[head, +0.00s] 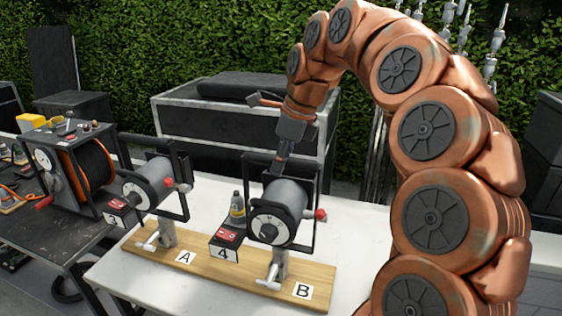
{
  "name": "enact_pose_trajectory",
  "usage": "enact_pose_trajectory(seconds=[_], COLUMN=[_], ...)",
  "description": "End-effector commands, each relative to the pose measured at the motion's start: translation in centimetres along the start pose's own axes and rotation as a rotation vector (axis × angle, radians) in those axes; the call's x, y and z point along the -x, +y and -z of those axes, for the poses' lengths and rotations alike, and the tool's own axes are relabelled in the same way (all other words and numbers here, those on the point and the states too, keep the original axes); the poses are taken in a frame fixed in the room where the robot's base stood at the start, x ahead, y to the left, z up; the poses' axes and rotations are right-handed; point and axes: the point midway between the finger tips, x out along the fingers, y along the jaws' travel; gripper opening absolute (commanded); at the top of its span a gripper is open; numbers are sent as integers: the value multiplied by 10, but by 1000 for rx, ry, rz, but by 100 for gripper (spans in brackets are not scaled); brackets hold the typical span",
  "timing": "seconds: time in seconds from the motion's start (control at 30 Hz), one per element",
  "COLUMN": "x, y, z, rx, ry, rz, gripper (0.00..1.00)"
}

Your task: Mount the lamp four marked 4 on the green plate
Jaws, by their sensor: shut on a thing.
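Lamp four (279,212) is a grey cylinder in a black yoke, with a red knob on its right side. A small box with a red top and the mark 4 (224,254) hangs at its front left. My gripper (277,172) reaches down from above and is shut on the lamp's upper rear; the fingertips are partly hidden. The lamp stands upright over the silver clamp (274,272) beside mark B (302,291). I cannot tell if it is seated in the clamp. No green plate shows; the board (205,268) is bare wood.
A similar lamp (150,184) stands at mark A (185,258) on the left. A small bottle (237,210) is left of lamp four. A cable reel (75,165) stands on the dark left table. A black case (235,125) is behind. The white table (350,235) is clear to the right.

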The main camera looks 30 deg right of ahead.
Motion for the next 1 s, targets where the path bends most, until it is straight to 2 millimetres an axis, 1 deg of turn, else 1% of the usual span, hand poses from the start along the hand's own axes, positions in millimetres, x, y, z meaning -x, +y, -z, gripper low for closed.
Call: enact_pose_trajectory(seconds=[0.47,1.0], x=[2,16], y=[0,-1], z=[-1,-5], rx=[0,-1], ry=[-1,-3], rz=[0,4], gripper=[0,0])
